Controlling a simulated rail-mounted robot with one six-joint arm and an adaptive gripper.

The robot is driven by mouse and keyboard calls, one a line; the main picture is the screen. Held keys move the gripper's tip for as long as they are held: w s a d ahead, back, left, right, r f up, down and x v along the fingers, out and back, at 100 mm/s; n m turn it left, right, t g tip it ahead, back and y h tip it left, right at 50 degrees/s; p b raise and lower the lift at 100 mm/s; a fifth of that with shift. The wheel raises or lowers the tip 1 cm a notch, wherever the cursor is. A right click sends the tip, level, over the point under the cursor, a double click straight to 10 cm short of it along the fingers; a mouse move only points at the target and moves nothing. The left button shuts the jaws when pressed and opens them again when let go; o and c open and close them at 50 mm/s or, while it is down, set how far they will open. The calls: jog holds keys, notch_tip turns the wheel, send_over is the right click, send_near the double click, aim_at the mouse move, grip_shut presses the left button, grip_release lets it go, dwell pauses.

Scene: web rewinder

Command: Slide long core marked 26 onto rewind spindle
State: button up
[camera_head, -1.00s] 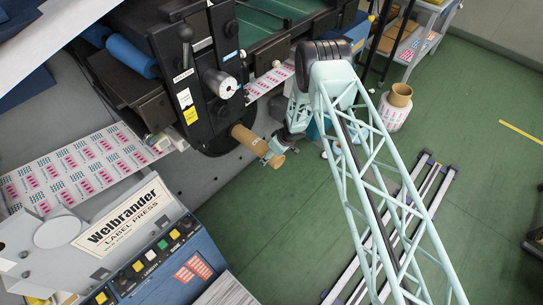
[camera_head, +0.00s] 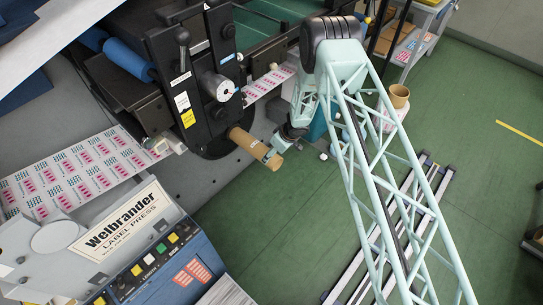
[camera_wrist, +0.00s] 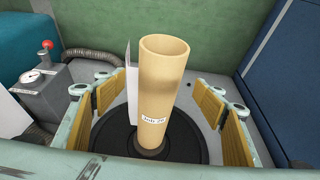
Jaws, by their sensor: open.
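The long tan cardboard core (camera_head: 257,148) sticks out from the lower front of the black machine panel, its outer end free. In the wrist view the core (camera_wrist: 161,85) rises end-on from a dark hub at the centre of a round black disc (camera_wrist: 105,135). Its small white label appears to end in 26. The rewind spindle is hidden, so I cannot tell how far the core sits on it. My gripper (camera_wrist: 165,112) is open, with tan-padded fingers on both sides of the core and clear gaps between. In the head view my gripper (camera_head: 274,150) is at the core's outer end.
The black machine panel (camera_head: 198,75) carries a silver roller end (camera_head: 222,87) above the core. A printed label web (camera_head: 75,170) runs left. The Welbrander label press (camera_head: 125,230) stands at lower left. Green floor is open below the core.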

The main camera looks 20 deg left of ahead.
jog(key=shift+v, duration=2.75)
